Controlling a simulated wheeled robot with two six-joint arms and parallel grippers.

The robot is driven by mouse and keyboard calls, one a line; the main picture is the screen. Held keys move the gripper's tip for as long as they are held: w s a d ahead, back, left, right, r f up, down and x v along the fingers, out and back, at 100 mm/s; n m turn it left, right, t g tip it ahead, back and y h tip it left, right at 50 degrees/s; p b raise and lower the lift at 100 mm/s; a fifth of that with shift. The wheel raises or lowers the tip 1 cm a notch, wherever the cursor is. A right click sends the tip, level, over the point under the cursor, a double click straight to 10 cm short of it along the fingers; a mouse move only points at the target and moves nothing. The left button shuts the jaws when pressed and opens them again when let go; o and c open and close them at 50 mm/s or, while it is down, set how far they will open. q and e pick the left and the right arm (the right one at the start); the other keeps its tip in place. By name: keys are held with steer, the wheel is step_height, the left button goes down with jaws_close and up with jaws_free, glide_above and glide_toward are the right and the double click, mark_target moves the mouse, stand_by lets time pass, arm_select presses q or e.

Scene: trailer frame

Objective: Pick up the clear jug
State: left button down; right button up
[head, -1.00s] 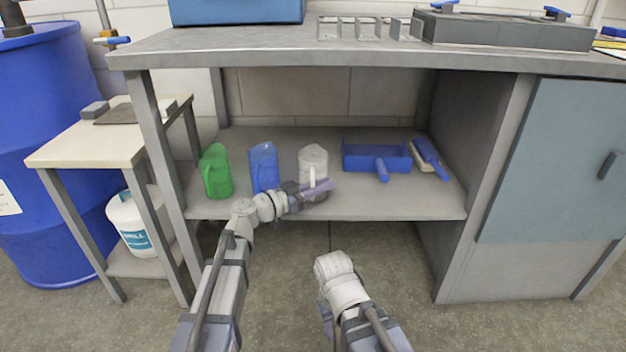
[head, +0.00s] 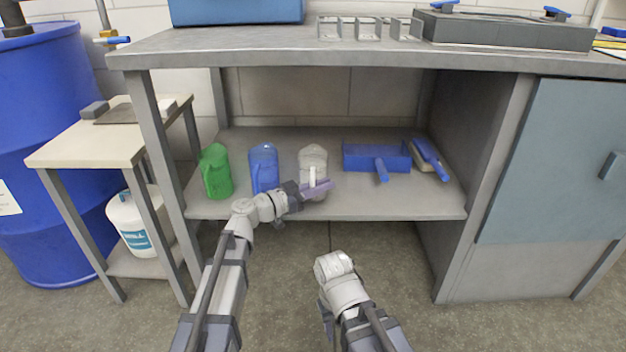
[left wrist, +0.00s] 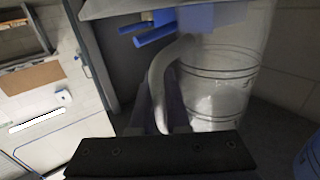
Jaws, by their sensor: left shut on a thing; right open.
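The clear jug (head: 313,157) stands upright at the middle of the lower shelf. Its pale handle faces the front of the shelf. My left gripper (head: 318,188) is at the handle, with its lavender fingers shut on it. In the left wrist view the curved handle runs between the fingers (left wrist: 160,105), and the ringed clear body of the jug (left wrist: 225,75) is beside them. The jug looks to be resting on the shelf, though its base is partly behind the gripper. My right arm is low in front of the shelf, and its gripper fingers are hidden.
A blue jug (head: 264,165) and a green jug (head: 216,172) stand left of the clear jug. A blue dustpan (head: 375,158) and a blue-handled brush (head: 430,158) lie to its right. The bench top (head: 270,50) hangs over the shelf (head: 400,205).

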arm_select(q)
steer(key=shift+r, duration=0.1)
stand_by(0.6)
step_height(320, 180, up, 10)
steer(key=p, duration=1)
